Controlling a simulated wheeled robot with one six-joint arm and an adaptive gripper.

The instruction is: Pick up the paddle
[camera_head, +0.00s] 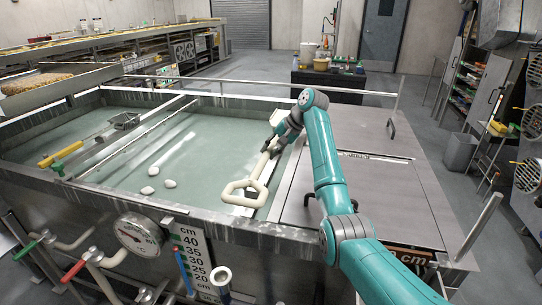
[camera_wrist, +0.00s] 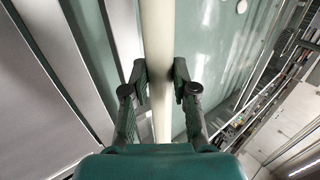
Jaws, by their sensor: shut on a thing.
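The paddle (camera_head: 246,192) is cream coloured, with a loop-shaped handle toward the near side and a straight shaft running away from it. It lies over the right part of the water-filled tank (camera_head: 255,231), near the tank's right edge. My gripper (camera_head: 272,146) is shut on the paddle's shaft, beyond the loop handle. In the wrist view the shaft (camera_wrist: 157,35) runs between the two dark fingers of my gripper (camera_wrist: 160,85). My arm partly hides the far end of the paddle. I cannot tell whether the paddle is clear of its support.
Flat metal covers (camera_head: 385,200) lie right of the tank. A rail (camera_head: 137,142) crosses the tank at left, near a mesh scoop (camera_head: 125,120) and a yellow-handled tool (camera_head: 62,153). White lumps (camera_head: 168,183) show in the water. A gauge (camera_head: 139,234) is on the front wall.

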